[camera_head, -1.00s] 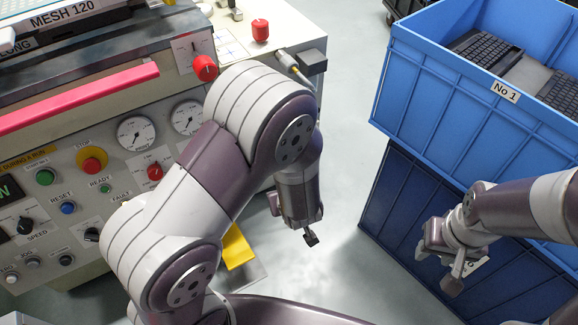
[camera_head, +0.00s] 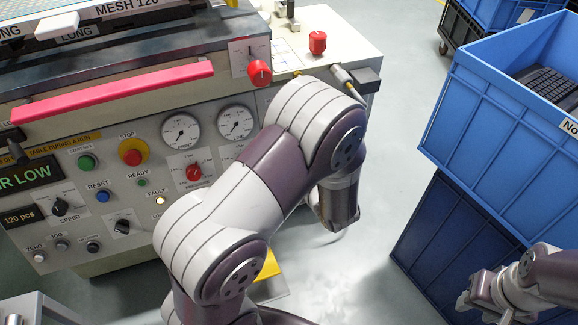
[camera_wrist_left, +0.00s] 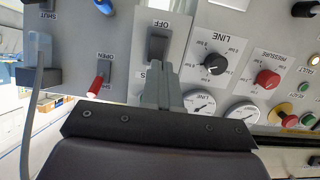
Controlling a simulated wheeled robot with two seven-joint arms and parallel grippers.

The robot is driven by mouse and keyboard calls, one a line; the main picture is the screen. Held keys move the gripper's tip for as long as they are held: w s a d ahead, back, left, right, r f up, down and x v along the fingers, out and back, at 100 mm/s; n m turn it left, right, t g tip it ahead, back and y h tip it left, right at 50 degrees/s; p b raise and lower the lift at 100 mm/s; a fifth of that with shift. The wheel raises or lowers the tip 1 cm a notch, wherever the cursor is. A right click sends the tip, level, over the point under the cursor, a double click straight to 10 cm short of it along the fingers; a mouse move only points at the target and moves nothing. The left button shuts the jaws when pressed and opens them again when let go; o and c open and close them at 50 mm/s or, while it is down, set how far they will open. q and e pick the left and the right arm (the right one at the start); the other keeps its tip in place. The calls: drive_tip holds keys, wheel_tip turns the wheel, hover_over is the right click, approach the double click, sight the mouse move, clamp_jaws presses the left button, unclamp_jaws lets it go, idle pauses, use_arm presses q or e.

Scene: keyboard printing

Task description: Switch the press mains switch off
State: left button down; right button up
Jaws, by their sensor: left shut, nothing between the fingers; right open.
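The mains switch shows in the left wrist view as a black rocker (camera_wrist_left: 158,46) on a pale plate, with the word OFF printed beside one end. That view shows the panel upside down. My left gripper (camera_wrist_left: 162,78) is shut and empty, its fingertips at the rocker's lower end in the picture; I cannot tell whether they touch it. In the head view my left arm's bulk hides the switch and the left fingers. My right gripper (camera_head: 482,306) is open and empty at the lower right, beside the lower blue crate, away from the press.
Near the switch are a black LINE knob (camera_wrist_left: 214,64), a red PRESSURE knob (camera_wrist_left: 267,79), gauges and a small red-tipped lever (camera_wrist_left: 95,87). The press front (camera_head: 110,245) carries buttons and a lit FAULT lamp (camera_head: 160,201). Blue crates (camera_head: 490,110) stand right; floor between is clear.

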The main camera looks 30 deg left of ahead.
use_arm(q)
drive_tip(key=b+x, duration=0.3)
drive_tip(key=x, duration=0.5)
drive_tip(key=shift+b, duration=0.4)
drive_tip(key=shift+w, duration=0.1)
drive_tip(key=t+y+b, duration=0.1)
drive_tip(key=f+t+y+b, duration=0.1)
drive_tip(key=shift+w+a+y+b, duration=0.15)
drive_tip(key=shift+a+y+b, duration=0.1)
drive_tip(key=shift+y+b, duration=0.1)
